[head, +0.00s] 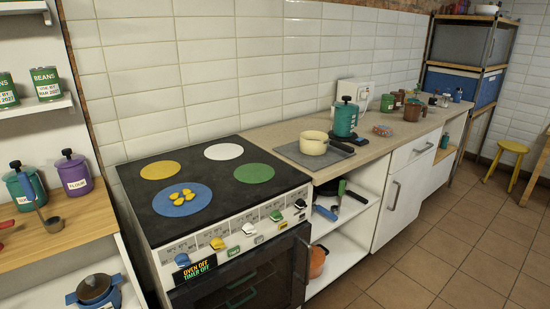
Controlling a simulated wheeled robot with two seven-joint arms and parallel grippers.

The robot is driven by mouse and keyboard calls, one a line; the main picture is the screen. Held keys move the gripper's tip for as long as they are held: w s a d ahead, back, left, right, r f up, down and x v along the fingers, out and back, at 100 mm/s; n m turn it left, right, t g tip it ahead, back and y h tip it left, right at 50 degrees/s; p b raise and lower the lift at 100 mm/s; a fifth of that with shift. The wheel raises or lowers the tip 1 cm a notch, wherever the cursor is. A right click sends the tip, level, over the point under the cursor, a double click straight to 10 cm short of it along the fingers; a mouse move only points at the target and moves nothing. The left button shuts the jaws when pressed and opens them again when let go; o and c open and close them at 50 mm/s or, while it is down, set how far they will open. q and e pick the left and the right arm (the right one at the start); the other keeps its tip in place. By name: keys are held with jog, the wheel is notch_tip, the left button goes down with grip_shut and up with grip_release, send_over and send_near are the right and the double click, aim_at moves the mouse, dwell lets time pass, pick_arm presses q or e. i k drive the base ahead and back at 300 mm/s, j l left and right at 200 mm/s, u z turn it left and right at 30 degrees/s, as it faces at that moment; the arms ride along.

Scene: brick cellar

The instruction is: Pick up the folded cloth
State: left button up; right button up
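I cannot make out a folded cloth for certain in the head view. A flat grey piece (294,156) lies on the counter beside the stove, partly under a cream pot (314,144); I cannot tell whether it is cloth or a board. Neither of my grippers is in view.
The stove (270,167) has coloured discs on top, with yellow pieces on the blue disc. A teal canister (345,119) and several jars stand along the counter (376,147). Open shelves below hold pans. A wooden side counter (80,217) is at left.

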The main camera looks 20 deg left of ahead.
aim_at(384, 131)
jog(key=i+l, duration=0.15)
jog(key=i, duration=0.3)
jog(key=i+l+z, duration=0.1)
jog(key=i, duration=0.3)
jog(key=i+l, duration=0.15)
jog(key=i, duration=0.3)
